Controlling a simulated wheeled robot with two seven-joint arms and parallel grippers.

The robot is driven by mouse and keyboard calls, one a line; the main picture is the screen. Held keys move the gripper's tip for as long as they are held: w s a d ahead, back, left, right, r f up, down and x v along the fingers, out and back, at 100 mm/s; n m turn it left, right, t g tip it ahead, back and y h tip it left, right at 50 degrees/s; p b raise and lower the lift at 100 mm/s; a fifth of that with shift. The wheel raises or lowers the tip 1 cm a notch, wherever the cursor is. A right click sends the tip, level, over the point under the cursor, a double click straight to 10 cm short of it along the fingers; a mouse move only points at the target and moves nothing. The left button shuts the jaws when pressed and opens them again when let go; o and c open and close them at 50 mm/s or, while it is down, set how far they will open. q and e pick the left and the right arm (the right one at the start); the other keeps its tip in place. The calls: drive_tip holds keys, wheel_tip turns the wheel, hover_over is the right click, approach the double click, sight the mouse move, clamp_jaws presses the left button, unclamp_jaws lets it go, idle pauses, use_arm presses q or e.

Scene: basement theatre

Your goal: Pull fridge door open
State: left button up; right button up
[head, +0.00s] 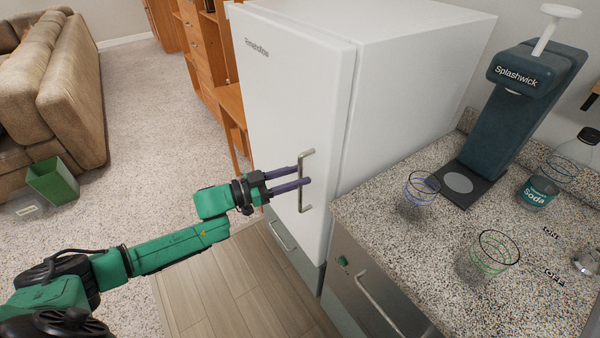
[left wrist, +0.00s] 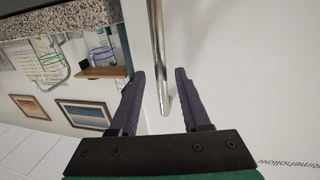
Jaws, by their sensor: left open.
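The white fridge door (head: 290,95) is shut and faces left and forward in the head view. Its vertical metal handle (head: 304,183) is on the right side of the door. My left gripper (head: 308,175) is at the handle, with its two purple fingers pointing at it. In the left wrist view the handle (left wrist: 159,55) runs between the open fingers of my left gripper (left wrist: 160,75). Neither finger is clearly seen pressing on it. My right gripper is not in view.
A speckled counter (head: 430,270) stands right of the fridge. It holds a soda machine (head: 510,110), a blue-ringed glass (head: 421,190) and a green-ringed glass (head: 492,253). An orange wooden cabinet (head: 205,60) is behind the fridge's left side. Floor in front is clear.

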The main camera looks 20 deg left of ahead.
use_arm(q)
drive_tip(key=shift+w+d, duration=0.45)
drive_tip(key=shift+d, duration=0.05)
clamp_jaws()
drive_tip(key=shift+f, duration=0.15)
idle(0.9)
